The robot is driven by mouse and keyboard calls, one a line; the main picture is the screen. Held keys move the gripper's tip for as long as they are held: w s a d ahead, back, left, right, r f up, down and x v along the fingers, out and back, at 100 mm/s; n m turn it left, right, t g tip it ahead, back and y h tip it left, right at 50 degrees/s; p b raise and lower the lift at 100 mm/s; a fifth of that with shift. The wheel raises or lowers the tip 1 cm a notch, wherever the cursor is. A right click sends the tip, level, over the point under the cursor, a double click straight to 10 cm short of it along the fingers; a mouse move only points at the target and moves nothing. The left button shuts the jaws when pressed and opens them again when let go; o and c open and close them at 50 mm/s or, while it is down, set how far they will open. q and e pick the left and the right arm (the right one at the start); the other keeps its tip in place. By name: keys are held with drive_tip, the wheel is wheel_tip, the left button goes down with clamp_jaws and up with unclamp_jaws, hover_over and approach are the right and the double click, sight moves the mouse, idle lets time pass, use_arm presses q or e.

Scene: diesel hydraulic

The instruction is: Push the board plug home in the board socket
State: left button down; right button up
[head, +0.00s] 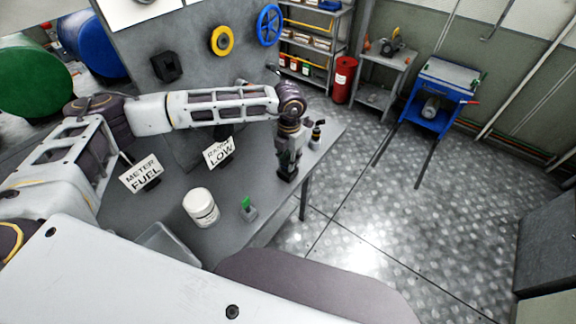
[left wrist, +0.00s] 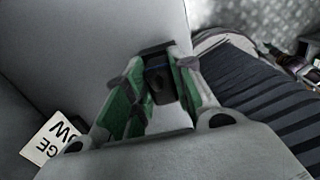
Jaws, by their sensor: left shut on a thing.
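My left gripper (head: 288,168) points down near the right edge of the grey bench. It is shut on a small dark block, probably the board plug (head: 287,176). In the left wrist view the block, the plug (left wrist: 158,82), sits between the tips of the green-lined fingers (left wrist: 160,95), with a dark round opening on its near face. A black box (head: 165,67) on the upright grey panel may be the board socket; I cannot tell for certain. It is well to the left of the gripper and apart from the plug. My right gripper is not in view.
The panel carries yellow (head: 222,40) and blue (head: 269,25) handwheels.

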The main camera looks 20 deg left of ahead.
use_arm(q)
drive_tip(key=shift+r, duration=0.55)
drive_tip(key=shift+r+p, duration=0.3)
drive_tip(key=shift+r, duration=0.15)
drive_tip(key=shift+r, duration=0.35)
drive_tip(key=shift+r, duration=0.4)
idle(0.6)
drive_tip(key=shift+r+p, duration=0.15)
drive_tip(key=shift+p, duration=0.15)
drive_tip(key=shift+r+p, duration=0.4)
drive_tip(key=shift+r, duration=1.5)
